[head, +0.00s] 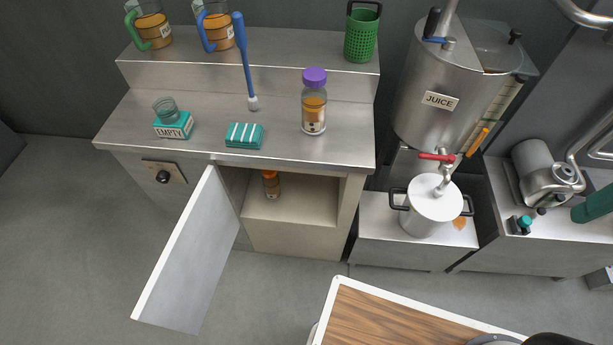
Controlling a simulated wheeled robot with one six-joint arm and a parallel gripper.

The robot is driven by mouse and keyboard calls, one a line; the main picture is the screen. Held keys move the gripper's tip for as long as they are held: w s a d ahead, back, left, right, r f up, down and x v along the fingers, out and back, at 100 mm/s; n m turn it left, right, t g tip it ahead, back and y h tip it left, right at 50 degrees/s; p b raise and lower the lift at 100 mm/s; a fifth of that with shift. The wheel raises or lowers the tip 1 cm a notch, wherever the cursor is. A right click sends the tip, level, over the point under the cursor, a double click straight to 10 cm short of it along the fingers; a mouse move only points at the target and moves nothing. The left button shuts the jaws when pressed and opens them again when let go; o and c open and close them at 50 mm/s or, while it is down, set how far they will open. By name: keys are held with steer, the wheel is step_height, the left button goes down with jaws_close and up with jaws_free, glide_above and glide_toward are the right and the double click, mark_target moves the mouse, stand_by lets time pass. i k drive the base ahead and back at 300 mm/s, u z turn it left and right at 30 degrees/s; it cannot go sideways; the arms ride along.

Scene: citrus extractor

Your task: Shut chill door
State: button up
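The chill door (190,255) is a pale panel standing wide open, swung out toward the front left from the left side of the cabinet opening. The chill compartment (300,208) under the steel counter is open to view. A small bottle with orange contents (271,185) stands inside it, near the left. Part of the compartment's left interior is hidden behind the door. My gripper does not show in the head view.
A black knob (163,177) is on the cabinet front left of the door. A white-edged wooden top (400,318) is at the bottom. Floor around the door is clear.

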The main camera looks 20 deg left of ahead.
mark_target(178, 294)
steer(key=u, duration=0.55)
steer(key=k, duration=1.25)
steer(key=u, duration=0.65)
steer(key=i, duration=1.15)
steer(key=u, duration=0.5)
